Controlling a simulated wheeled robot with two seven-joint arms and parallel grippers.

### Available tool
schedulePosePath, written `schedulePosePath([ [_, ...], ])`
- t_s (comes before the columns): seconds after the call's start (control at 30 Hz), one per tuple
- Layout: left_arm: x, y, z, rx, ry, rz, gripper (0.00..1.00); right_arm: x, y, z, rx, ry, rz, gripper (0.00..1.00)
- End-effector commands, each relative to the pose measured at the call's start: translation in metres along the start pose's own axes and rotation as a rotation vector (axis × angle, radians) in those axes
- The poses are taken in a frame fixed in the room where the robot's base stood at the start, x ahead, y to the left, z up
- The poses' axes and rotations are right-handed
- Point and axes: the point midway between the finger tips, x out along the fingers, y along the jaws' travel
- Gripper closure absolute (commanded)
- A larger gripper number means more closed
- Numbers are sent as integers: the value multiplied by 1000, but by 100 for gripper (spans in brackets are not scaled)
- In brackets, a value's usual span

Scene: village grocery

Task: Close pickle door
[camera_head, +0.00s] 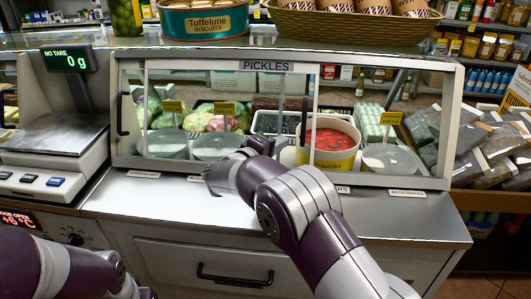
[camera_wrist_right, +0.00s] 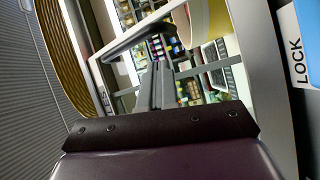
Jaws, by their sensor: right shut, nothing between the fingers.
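The pickle case (camera_head: 265,67) stands on the counter, with framed glass and tubs inside. A dark upright handle (camera_head: 303,121) is near its middle, and another handle (camera_head: 122,114) is at its left end. The exact pane position is hard to tell through the glass. My right gripper (camera_head: 260,144) is shut and empty in front of the case, left of the middle handle. In the right wrist view its fingers (camera_wrist_right: 158,75) point toward a dark bar handle (camera_wrist_right: 140,38); contact cannot be told. My left arm shows at lower left, its gripper out of view.
A scale (camera_head: 55,145) stands left of the case. A small red display (camera_head: 18,220) below it reads "DOOR OPEN". A biscuit tin (camera_head: 204,22) and a wicker basket (camera_head: 350,27) sit on top. Dark packets (camera_head: 470,150) lie at the right. A drawer handle (camera_head: 235,275) is below the counter.

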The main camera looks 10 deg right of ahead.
Motion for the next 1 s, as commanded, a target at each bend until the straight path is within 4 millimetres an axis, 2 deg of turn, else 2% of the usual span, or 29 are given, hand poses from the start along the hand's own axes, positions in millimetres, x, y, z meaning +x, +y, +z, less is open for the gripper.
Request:
schedulePosePath([
  [0.1,7,0,1,0,-1,0,64,12,-1,14,0,-1,0,100],
  [0.23,8,0,1,0,-1,0,64,19,0,21,2,0,1,100],
  [0.67,7,0,1,0,-1,0,64,21,1,24,1,0,0,100],
  [0.87,-6,0,-1,0,-1,0,64,30,8,37,0,-1,-1,100],
  [1.0,-28,0,-3,0,0,0,64,46,17,63,-2,-4,-1,100],
])
